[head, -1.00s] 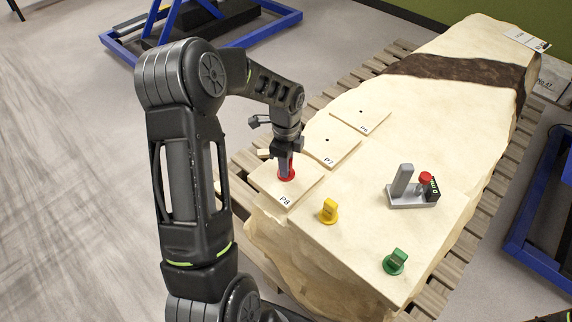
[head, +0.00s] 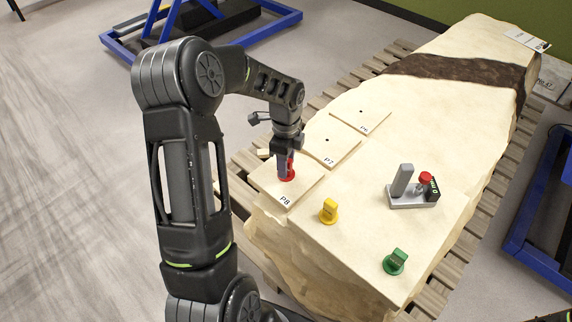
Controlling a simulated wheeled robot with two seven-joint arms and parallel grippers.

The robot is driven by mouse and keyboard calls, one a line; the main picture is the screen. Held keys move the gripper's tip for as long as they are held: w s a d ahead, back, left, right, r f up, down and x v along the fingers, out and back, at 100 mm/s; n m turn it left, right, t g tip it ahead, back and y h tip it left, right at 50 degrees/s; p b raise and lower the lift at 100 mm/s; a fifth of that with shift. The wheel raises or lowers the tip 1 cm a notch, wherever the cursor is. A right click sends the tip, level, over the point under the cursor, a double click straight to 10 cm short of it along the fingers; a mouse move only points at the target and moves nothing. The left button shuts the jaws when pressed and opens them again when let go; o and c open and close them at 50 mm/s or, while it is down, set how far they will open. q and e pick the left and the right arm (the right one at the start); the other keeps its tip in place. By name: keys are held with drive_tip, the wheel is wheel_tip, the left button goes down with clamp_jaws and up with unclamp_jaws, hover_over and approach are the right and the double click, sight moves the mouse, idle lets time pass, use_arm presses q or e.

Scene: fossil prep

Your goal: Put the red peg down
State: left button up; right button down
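The red peg (head: 288,176) stands upright on the pale square plate labelled P8 (head: 265,180), its round red base at or very near the plate's surface. A strip of its red handle shows to the right of a gripper finger. My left gripper (head: 283,164) points down at the peg, its fingers around or against the handle. The near finger hides part of the handle and the other finger, so I cannot tell whether it grips. The plate's hole is hidden. My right gripper is not in view.
Plates P7 (head: 332,142) and another (head: 362,116) lie behind, each with an open hole. A yellow peg (head: 329,211) and green peg (head: 396,262) stand on the stone block (head: 340,255). A grey device (head: 412,195) with a red knob stands at right.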

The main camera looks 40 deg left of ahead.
use_arm(q)
wheel_tip(320, 180, up, 11)
drive_tip(key=shift+r, duration=0.1)
idle(1.1)
